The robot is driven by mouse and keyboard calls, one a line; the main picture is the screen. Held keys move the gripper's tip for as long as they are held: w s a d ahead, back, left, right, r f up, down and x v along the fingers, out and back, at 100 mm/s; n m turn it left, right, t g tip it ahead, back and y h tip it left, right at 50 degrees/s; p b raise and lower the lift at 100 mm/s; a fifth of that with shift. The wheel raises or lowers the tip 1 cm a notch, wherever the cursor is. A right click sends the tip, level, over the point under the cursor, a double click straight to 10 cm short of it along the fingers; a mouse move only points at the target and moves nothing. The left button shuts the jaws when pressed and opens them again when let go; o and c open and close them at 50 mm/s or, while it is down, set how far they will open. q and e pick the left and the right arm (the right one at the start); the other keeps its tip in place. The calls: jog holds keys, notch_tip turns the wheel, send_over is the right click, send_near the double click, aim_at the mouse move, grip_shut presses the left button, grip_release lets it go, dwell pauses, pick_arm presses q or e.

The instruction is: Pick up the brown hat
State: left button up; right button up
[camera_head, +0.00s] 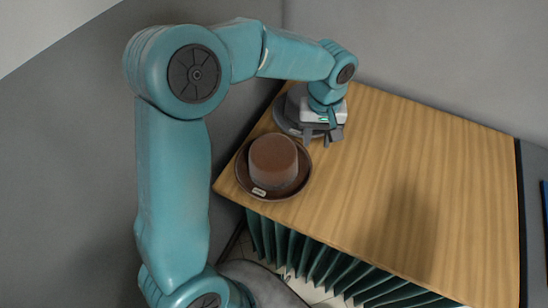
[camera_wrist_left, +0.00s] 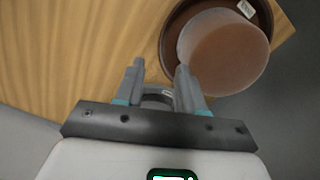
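The brown hat (camera_head: 274,160) sits upright on the table's near left corner, its round brim around the crown and a small white tag at its front. It also shows at the upper right of the left wrist view (camera_wrist_left: 228,52). My left gripper (camera_head: 321,138) is above the table, just behind and to the right of the hat in the head view. Its fingers (camera_wrist_left: 160,66) are apart, with no hat between their tips. The right finger overlaps the hat's edge in the wrist view; I cannot tell whether they touch. My right gripper is not in view.
A dark grey round object, perhaps another hat (camera_head: 285,122), lies partly hidden under my left gripper. The wooden table (camera_head: 420,170) is clear to the right. Green pleated cloth (camera_head: 320,270) hangs below its front edge. Grey walls stand behind and left.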

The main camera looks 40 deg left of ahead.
pick_arm(q)
send_over(311, 167)
notch_tip(311, 167, down, 5)
jog(key=shift+f, duration=0.1)
notch_tip(311, 167, down, 6)
jog(key=shift+w+r, duration=0.1)
grip_shut()
